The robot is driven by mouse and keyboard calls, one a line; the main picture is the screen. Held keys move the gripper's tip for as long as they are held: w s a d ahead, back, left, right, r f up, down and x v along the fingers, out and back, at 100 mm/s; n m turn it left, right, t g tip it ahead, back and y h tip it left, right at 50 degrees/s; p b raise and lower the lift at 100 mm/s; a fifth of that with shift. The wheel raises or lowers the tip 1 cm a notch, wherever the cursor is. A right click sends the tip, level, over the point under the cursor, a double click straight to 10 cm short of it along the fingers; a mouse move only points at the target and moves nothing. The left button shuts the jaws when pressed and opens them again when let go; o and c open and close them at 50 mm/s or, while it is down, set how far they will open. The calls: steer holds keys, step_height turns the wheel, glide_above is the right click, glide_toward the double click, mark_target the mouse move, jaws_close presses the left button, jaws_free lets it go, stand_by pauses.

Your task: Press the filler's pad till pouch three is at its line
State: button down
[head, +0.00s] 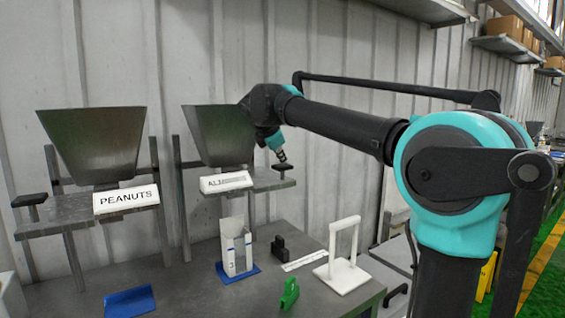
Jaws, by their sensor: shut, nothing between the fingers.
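Two grey hoppers stand on metal frames at the back. The left hopper (95,143) has a sign (126,198) reading PEANUTS. The right hopper (220,135) has a sign (226,182) starting "AL", the rest unreadable. A black pad (284,171) sits on the right filler's shelf; another black pad (29,201) is on the left filler's shelf. My gripper (283,158) is shut and empty, pointing down just over the right pad; I cannot tell whether it touches. A white pouch (230,250) stands upright on a blue base (238,273) below the right filler. Its number, line and fill level are not readable.
A blue piece (130,301) lies at the table's front left. Right of the pouch are a black block (280,248), a white strip (303,260), a green clip (289,294) and a white frame stand (343,265). The bench (200,295) is bare between blue piece and clip.

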mark_target(282, 166)
steer(key=shift+r, duration=1.45)
steer(key=shift+r, duration=2.5)
